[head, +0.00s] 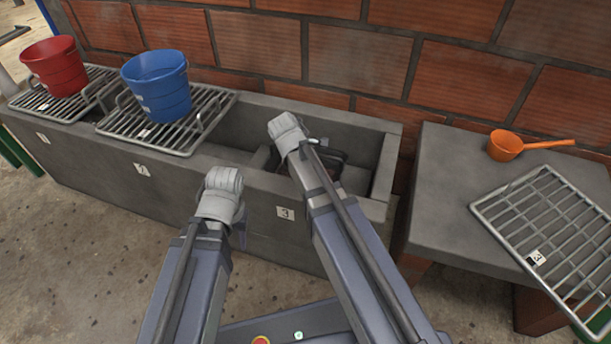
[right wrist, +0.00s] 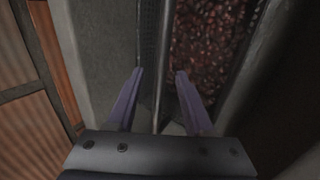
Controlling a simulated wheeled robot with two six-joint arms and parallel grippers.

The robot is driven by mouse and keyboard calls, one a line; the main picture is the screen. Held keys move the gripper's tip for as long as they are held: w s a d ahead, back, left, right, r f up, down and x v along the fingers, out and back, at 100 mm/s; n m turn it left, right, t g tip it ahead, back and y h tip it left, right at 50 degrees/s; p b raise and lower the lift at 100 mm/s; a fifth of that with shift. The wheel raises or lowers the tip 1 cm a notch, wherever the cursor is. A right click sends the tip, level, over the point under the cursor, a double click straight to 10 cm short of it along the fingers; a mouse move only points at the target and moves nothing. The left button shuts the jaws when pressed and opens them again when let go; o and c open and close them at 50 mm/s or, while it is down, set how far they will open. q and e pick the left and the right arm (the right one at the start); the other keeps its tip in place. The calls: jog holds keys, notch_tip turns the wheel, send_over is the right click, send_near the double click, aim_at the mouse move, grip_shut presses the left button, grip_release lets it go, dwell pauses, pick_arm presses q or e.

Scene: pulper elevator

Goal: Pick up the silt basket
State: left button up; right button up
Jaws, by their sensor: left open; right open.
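The silt basket (head: 331,158) shows as a dark shape low in the trough section marked 3, mostly hidden by my right arm. In the right wrist view, the basket (right wrist: 212,55) holds reddish-brown, grainy matter inside a dark wall. My right gripper (right wrist: 158,88) is open, its two fingers on either side of a thin bar and the basket's dark edge. I cannot tell whether they touch. My left gripper (head: 223,187) is open at the trough's front wall, left of the basket, its fingers mostly hidden by the wrist.
A concrete trough (head: 165,185) runs along the brick wall (head: 360,60). Grates carry a red bucket (head: 57,67) and a blue bucket (head: 157,85) at left. At right, a concrete slab (head: 440,195) holds an orange ladle (head: 506,146) and a loose grate (head: 545,225).

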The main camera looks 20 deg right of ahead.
jog(key=b+x, duration=0.3)
jog(key=x, duration=0.1)
jog(key=shift+d+f, duration=0.3)
jog(key=shift+f, duration=0.05)
grip_shut()
dwell(1.1)
